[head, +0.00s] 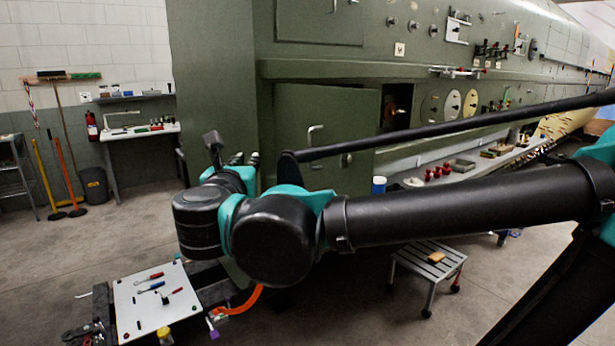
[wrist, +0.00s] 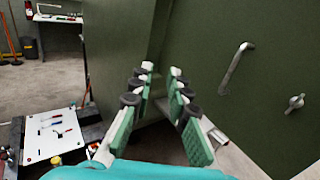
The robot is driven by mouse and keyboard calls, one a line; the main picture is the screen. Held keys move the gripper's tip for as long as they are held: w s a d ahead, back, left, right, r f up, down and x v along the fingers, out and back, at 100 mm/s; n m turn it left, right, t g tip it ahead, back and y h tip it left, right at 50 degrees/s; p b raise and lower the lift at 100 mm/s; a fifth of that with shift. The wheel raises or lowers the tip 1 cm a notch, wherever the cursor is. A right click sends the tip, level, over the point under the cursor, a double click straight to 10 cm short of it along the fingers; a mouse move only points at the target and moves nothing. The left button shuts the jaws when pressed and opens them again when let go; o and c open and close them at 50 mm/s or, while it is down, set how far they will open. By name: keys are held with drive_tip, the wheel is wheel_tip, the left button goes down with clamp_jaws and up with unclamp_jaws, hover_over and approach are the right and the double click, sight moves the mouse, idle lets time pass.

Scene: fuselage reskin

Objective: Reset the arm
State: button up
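My arm reaches across the head view from the right, with its wrist in front of the green fuselage panel. My gripper (head: 246,158) shows only as small fingertips behind the wrist there. In the wrist view my gripper (wrist: 161,78) has its two green-padded fingers apart, with nothing between them. It points at the green wall, left of a green door (wrist: 230,85) with a pale handle (wrist: 235,66). In the head view the door (head: 340,115) stands ajar, with a dark opening at its right. The fingers appear clear of the door, though the exact distance is hard to tell.
A white tool board (head: 150,300) with several small tools lies low at the left. A grey step stool (head: 428,262) stands on the floor below my arm. A shelf along the fuselage holds red parts (head: 437,173). A workbench (head: 140,131) is at the far left; floor before it is open.

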drive_tip(key=w+a+f+n+y, duration=0.1)
drive_tip(key=w+n+y, duration=0.35)
drive_tip(key=n, duration=0.45)
drive_tip(key=w+f+n+y, duration=0.2)
drive_tip(key=w+n+y, duration=0.25)
drive_tip(key=n, duration=0.45)
drive_tip(key=w+d+f+n+g, duration=0.1)
drive_tip(key=d+f+n+g, duration=0.25)
drive_tip(key=f+n, duration=0.4)
drive_tip(key=d+f+n+g, duration=0.2)
drive_tip(key=d+f+n, duration=0.25)
drive_tip(key=f, duration=0.55)
drive_tip(key=s+d+f+n+g+h, duration=0.3)
drive_tip(key=s+d+f, duration=0.3)
drive_tip(key=d+f, duration=0.5)
drive_tip(key=s+d+f+n+g+h, duration=0.3)
drive_tip(key=s+d+f+g+h, duration=0.2)
drive_tip(key=d+f, duration=0.6)
drive_tip(key=shift+s+d+h, duration=0.5)
drive_tip(key=shift+s+d, duration=0.7)
drive_tip(key=shift+d, duration=0.05)
